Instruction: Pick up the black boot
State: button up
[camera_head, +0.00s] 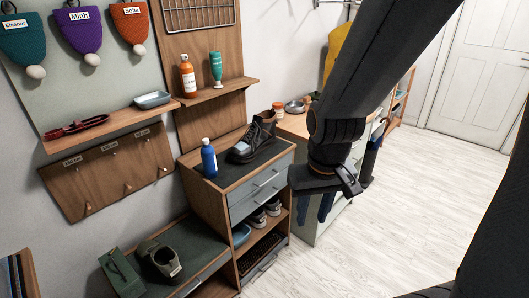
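A black boot (262,132) stands upright on the dark top of a small wooden cabinet (217,187), its toe pointing left and toward me. A small pale label shows near its toe. My gripper (348,180) hangs in the air to the right of the cabinet, apart from the boot. Its fingers are dark and seen at a poor angle, so I cannot tell whether they are open or shut. Nothing shows held in it. My arm comes down from the upper right and covers part of the counter behind.
A blue bottle (208,158) stands left of the boot on the same top. An olive shoe (161,259) and a green box (121,272) sit on the low bench. A shelf (223,89) with two bottles is above. Open floor (410,200) lies right.

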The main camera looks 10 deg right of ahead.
aim_at(253, 134)
jog(key=u, duration=0.05)
jog(key=k, duration=0.75)
jog(key=z, duration=0.85)
jog(key=i, duration=0.65)
jog(key=z, duration=0.5)
jog(key=i, duration=0.65)
jog(key=u, duration=0.75)
jog(key=i, duration=0.7)
jog(key=u, duration=0.65)
